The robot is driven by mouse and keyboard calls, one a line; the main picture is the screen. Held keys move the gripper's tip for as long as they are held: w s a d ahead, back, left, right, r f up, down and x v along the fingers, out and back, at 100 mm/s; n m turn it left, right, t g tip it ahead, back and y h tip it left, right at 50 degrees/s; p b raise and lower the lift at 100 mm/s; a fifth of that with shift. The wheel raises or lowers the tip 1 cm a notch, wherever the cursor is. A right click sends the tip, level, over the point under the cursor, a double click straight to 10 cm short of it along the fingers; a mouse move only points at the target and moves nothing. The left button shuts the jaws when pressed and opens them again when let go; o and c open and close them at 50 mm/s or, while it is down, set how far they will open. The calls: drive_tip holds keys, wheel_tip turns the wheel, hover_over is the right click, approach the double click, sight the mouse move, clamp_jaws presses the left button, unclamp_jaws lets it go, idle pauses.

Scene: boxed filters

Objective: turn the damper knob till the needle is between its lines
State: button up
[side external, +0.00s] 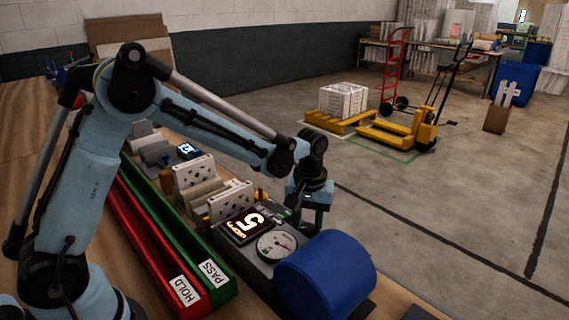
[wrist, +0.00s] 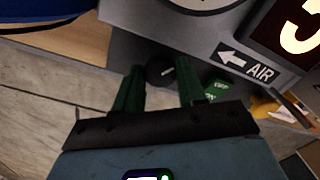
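The damper knob (wrist: 158,73) is black and round with a pale mark, on the grey housing in the wrist view. My gripper (wrist: 160,69) is open, with one green finger on each side of the knob and small gaps showing; I cannot tell whether either finger touches it. In the side external view my gripper (side external: 301,222) points down behind the gauge, and the knob is hidden there. The round white gauge (side external: 277,246) shows a dial, but its needle is too small to read against the lines. Only the gauge's edge (wrist: 205,4) shows in the wrist view.
A lit digit display (side external: 247,226) stands beside the gauge. A blue cylinder (side external: 326,275) is close in front. A green switch (wrist: 215,90) and an AIR arrow label (wrist: 246,64) are near the knob. Red HOLD (side external: 150,250) and green PASS (side external: 180,232) trays lie left.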

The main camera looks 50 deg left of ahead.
drive_tip(key=shift+m, duration=0.3)
drive_tip(key=m, duration=0.3)
drive_tip(key=shift+m, duration=0.4)
drive_tip(key=m, duration=0.3)
drive_tip(key=shift+m, duration=0.3)
drive_tip(key=m, duration=0.4)
drive_tip(key=shift+m, duration=2.3)
drive_tip(key=o, duration=0.8)
drive_tip(key=shift+c, duration=0.2)
